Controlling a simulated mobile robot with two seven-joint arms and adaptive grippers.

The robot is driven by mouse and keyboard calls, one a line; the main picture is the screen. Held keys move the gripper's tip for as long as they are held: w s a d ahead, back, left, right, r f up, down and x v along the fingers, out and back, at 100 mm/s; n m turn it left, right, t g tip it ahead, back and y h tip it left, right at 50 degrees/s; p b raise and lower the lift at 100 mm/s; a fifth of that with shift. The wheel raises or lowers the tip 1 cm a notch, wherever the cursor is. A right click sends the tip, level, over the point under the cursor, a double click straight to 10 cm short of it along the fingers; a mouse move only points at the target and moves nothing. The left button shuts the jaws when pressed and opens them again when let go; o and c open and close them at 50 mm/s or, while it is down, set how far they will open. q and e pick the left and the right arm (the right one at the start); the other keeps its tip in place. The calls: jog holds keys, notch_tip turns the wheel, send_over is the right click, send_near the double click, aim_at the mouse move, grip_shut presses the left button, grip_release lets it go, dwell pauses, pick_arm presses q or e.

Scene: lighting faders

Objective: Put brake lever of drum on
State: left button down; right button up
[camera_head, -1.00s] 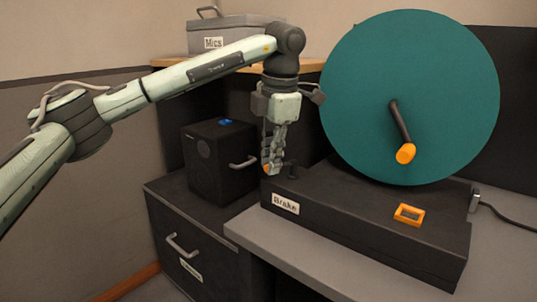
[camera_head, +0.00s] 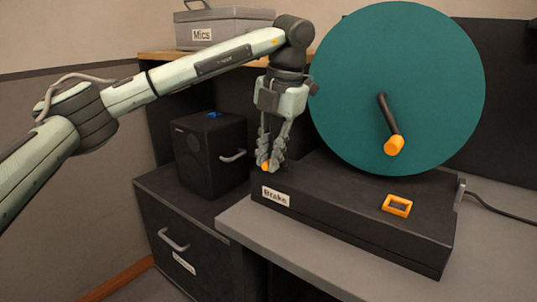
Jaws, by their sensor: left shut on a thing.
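The large teal drum (camera_head: 400,70) stands upright on a black base (camera_head: 350,228), with a dark crank and orange knob (camera_head: 394,145) on its face. The base carries a "Brake" label (camera_head: 275,196) on its front left. My left gripper (camera_head: 268,163) points down over the base's left end, just above that label. It is shut on the orange tip of the brake lever (camera_head: 265,167); the fingers hide most of the lever. My right gripper is not in view.
A black speaker-like box (camera_head: 210,155) with a handle stands on a dark drawer cabinet (camera_head: 180,225) at left. A "Mics" case (camera_head: 222,25) sits on a shelf behind. The grey tabletop edge (camera_head: 290,265) is clear.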

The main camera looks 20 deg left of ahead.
pick_arm(q)
jog(key=c, duration=1.5)
grip_release()
jog(key=r, duration=0.4)
jog(key=d+r, duration=0.1)
jog(key=r, duration=0.3)
jog(key=d+r, duration=0.1)
jog(key=r, duration=0.2)
jog(key=shift+s+d+r, duration=0.15)
jog(key=shift+s+r, duration=0.2)
jog(key=shift+r, duration=0.05)
